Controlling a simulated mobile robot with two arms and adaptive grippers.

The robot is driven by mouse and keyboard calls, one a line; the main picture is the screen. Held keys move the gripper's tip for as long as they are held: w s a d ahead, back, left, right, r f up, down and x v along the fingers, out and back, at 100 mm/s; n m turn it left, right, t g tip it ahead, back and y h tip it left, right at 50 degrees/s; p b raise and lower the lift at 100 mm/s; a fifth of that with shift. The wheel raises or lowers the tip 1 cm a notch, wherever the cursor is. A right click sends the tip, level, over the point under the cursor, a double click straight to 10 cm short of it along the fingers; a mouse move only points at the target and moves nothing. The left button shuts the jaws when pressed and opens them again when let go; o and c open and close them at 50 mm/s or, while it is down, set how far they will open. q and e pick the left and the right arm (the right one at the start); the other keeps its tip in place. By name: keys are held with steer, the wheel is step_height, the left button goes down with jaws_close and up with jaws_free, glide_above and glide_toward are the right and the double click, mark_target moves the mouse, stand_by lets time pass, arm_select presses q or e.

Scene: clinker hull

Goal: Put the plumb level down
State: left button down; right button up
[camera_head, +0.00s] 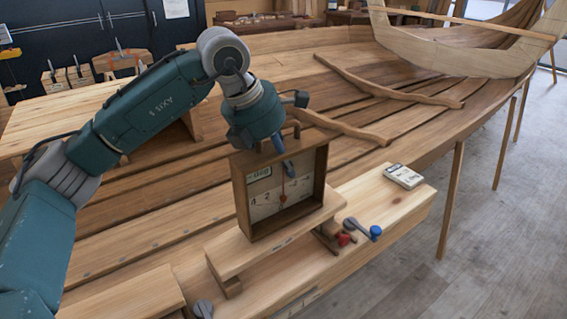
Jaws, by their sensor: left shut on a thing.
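The plumb level (247,213) is a wooden box frame with a pale numbered dial and a red pointer inside. My right gripper is not in view.
A light wooden plank (385,205) carries a small white box (403,176). A blue-ended tool (374,233) and a red-ended tool (344,239) lie right of the level. The clinker hull (330,95) fills the back. A pale wooden table (70,115) is at the left.

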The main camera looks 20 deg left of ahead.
arm_select(q)
steer(key=c, duration=1.7)
jaws_free()
steer(key=shift+c, duration=0.2)
steer(key=shift+r, duration=0.1)
steer(key=b+v, duration=0.1)
steer(key=v, duration=1)
steer(key=shift+r+b, duration=0.1)
steer(key=shift+b, duration=0.3)
steer(key=shift+s+a+r, duration=0.15)
steer(key=shift+s+r, duration=0.05)
steer(key=shift+r, duration=0.5)
